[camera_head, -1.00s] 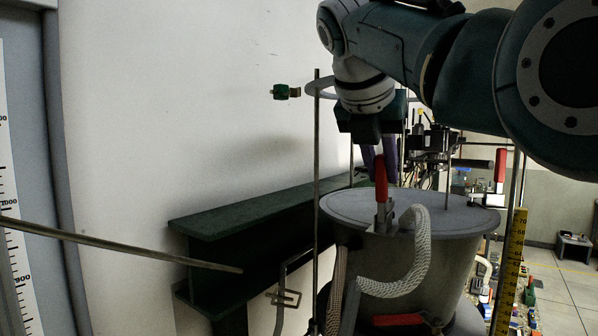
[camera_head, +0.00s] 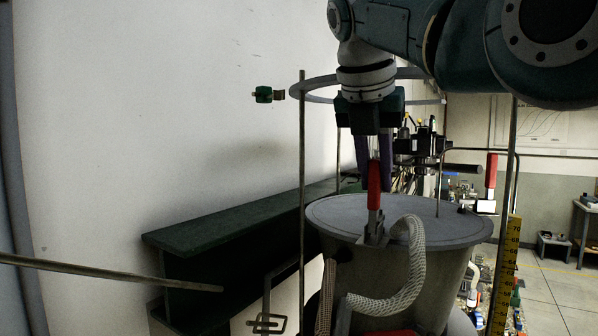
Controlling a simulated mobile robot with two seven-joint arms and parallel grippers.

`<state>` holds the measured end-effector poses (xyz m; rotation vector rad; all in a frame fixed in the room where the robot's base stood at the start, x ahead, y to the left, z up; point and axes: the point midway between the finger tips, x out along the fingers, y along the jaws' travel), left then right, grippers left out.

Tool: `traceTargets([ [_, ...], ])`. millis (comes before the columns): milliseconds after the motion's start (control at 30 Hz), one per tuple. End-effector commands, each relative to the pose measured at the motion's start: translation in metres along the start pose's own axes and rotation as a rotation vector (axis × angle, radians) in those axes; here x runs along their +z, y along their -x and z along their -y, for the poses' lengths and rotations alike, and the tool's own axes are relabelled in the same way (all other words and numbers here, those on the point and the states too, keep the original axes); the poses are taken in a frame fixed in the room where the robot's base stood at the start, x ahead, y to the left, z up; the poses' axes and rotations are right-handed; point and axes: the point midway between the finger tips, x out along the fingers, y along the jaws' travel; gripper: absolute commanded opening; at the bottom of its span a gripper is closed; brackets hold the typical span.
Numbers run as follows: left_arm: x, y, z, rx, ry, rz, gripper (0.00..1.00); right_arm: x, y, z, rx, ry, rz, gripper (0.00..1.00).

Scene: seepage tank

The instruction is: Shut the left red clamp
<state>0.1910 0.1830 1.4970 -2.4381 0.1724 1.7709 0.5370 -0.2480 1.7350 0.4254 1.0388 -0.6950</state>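The left red clamp (camera_head: 374,187) stands with its handle upright on the near rim of the round grey tank lid (camera_head: 335,209). My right gripper (camera_head: 374,186) hangs from above, its two purple fingers pointing down and apart. In the picture the red handle shows between the two fingers. The handle overlaps the gap, so I cannot tell whether the fingers surround it or are behind it. No contact is visible. My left gripper is out of view.
A second red clamp (camera_head: 491,172) has its handle upright at the lid's right. A braided hose (camera_head: 415,265) loops in front of the tank. A thin metal post (camera_head: 302,200) stands left of the lid, and a dark green beam (camera_head: 230,225) runs along the wall. A yellow scale (camera_head: 505,275) stands at right.

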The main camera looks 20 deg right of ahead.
Motion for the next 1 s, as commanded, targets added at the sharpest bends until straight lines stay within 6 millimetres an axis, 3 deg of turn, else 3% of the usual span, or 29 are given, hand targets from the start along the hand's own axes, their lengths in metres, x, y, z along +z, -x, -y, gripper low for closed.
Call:
traceTargets([
  [33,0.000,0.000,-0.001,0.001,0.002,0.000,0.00,0.001,-0.001,0.001,-0.001,-0.001,0.003,0.27],
  [267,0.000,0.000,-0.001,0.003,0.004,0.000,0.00,0.000,-0.001,0.000,-0.001,-0.001,0.001,0.51],
  [567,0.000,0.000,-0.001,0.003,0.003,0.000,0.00,0.001,0.004,0.000,0.001,-0.001,0.002,0.51],
  [1000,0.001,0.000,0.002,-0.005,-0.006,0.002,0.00,0.001,0.083,0.000,0.001,0.000,0.004,0.51],
])
